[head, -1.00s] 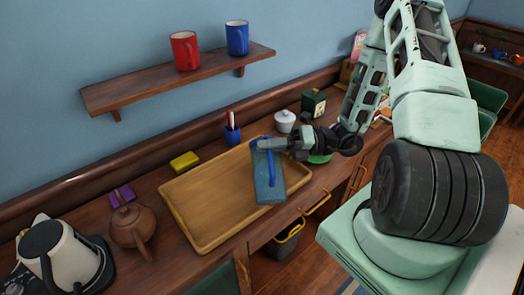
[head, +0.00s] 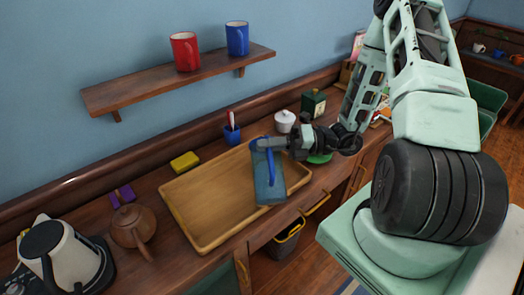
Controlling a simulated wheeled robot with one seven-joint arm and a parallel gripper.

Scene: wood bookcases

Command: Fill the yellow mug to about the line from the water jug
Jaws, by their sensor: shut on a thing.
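The water jug (head: 269,180) is a translucent blue vessel with a bright blue rim and handle. It is at the right part of the wooden tray in the head view. My gripper (head: 268,144) is shut on the jug near its top, reaching in from the right. Whether the jug touches the tray or hangs above it, I cannot tell. The water level in it is not clear. I see no yellow mug or fill line in the head view; the jug and my arm hide part of the counter behind them.
The wooden tray (head: 212,212) is otherwise bare. A yellow block (head: 185,162), a blue cup (head: 232,136), a white lidded pot (head: 284,122) and a brown teapot (head: 131,228) stand around it. A red mug (head: 185,52) and blue mug (head: 237,39) are on the wall shelf.

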